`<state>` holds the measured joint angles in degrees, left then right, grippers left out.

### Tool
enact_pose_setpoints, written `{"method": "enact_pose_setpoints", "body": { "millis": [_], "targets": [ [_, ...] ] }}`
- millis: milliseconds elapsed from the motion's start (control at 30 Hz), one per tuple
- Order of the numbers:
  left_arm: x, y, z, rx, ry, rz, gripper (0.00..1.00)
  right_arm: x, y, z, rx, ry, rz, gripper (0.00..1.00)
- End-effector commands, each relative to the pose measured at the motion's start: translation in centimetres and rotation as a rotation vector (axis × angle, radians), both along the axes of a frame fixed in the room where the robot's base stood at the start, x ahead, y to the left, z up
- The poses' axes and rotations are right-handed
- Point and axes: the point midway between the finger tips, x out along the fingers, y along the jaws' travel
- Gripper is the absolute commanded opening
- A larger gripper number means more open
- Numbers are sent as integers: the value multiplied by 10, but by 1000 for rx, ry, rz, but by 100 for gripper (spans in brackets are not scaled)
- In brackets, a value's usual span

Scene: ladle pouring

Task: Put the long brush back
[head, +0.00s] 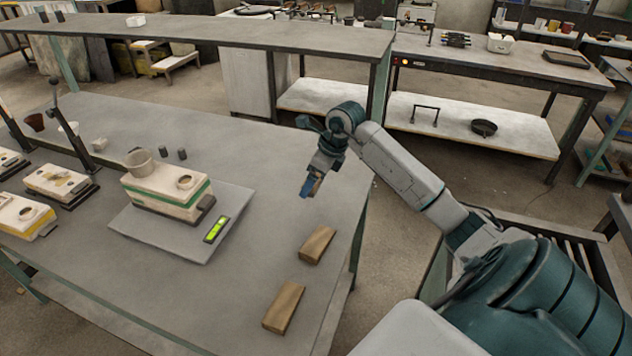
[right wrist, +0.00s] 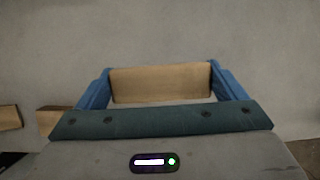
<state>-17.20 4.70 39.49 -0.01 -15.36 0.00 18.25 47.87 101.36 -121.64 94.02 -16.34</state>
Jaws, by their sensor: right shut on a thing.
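My right gripper (head: 309,189) hangs over the right part of the table, clear of the tabletop as far as I can judge. In the right wrist view its blue fingers are shut on a tan wooden piece (right wrist: 162,82), which spans the gap between them. No bristles show, so I cannot tell whether this piece is the long brush. Two wooden blocks lie on the table near its right edge, a farther one (head: 318,245) and a nearer one (head: 284,306). My left gripper is not in view.
More devices (head: 60,183) stand at the left. The table (head: 250,170) is bare around the gripper.

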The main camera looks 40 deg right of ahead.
Motion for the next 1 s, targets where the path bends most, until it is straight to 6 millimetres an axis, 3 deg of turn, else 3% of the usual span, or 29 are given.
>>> {"method": "enact_pose_setpoints", "body": {
  "millis": [100,300,833,867,900,1000],
  "targets": [
    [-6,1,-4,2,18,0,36,-3,-5,-17,0,2,-1,72],
    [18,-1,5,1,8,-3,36,-2,-5,-35,-2,0,-1,72],
    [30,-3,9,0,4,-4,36,-2,-5,-38,-2,0,0,72],
    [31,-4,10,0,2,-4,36,-2,-5,-37,-2,0,0,94],
    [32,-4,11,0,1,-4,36,-2,-5,-37,-2,0,0,100],
    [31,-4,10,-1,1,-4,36,-2,-5,-37,-2,0,0,100]
  ]
}}
